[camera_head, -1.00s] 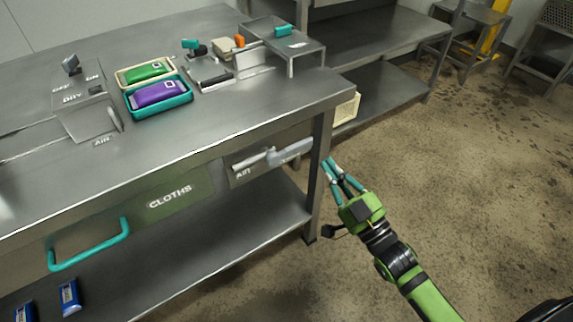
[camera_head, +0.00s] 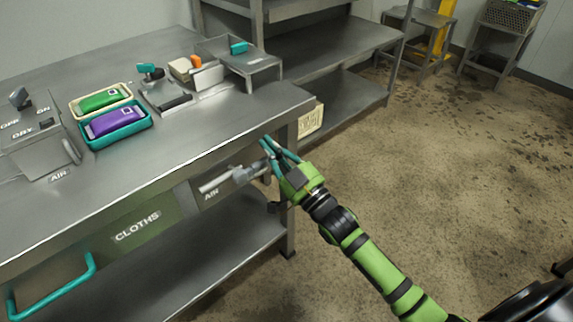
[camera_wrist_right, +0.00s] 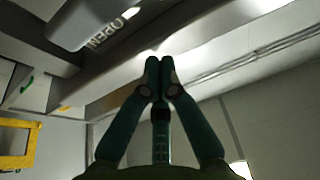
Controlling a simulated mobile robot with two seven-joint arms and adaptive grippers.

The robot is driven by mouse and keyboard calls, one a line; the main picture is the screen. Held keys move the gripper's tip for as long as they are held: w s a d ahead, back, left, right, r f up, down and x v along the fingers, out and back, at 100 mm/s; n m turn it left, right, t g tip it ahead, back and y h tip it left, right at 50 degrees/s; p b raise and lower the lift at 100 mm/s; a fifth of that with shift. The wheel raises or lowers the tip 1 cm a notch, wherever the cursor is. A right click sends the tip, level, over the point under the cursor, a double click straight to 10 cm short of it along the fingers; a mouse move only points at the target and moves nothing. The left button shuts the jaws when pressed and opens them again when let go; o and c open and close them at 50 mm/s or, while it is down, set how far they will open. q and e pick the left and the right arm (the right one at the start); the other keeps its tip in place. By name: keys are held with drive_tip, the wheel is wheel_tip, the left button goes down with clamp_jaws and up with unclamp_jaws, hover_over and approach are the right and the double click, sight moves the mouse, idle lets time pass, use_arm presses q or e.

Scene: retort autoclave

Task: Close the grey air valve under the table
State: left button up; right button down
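The grey air valve (camera_head: 240,174) is on the AIR panel below the tabletop's front edge, near the right table leg, with its bar lying roughly along the panel. My right gripper (camera_head: 270,146) is at the table's right end, just right of the valve and apart from it in the head view. In the right wrist view its teal fingertips (camera_wrist_right: 158,64) meet with nothing between them. A grey rounded part, probably the valve handle (camera_wrist_right: 85,22), shows at upper left there, by the word OPEN. My left gripper is not in view.
The tabletop (camera_head: 215,125) overhangs the valve, and a leg (camera_head: 289,230) stands close to my right gripper. A CLOTHS panel (camera_head: 140,232) and a teal handle (camera_head: 55,290) are to the left. A lower shelf (camera_head: 215,260) is below.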

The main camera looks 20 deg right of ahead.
sight(257, 167)
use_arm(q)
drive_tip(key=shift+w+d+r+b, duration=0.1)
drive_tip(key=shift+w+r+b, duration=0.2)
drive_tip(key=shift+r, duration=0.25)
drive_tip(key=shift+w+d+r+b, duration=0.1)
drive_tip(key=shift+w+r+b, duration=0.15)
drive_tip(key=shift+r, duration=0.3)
use_arm(e)
drive_tip(key=shift+w+a+f, duration=0.1)
drive_tip(key=shift+w+f, duration=0.05)
drive_tip(key=shift+f, duration=1.85)
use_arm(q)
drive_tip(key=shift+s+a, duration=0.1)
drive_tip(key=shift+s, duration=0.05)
use_arm(e)
drive_tip(key=shift+f+m, duration=0.1)
drive_tip(key=shift+m, duration=0.3)
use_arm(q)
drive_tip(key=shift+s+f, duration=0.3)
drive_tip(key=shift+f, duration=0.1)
use_arm(e)
drive_tip(key=shift+f+m+h, duration=0.2)
drive_tip(key=shift+m+h, duration=0.1)
drive_tip(key=shift+m, duration=0.1)
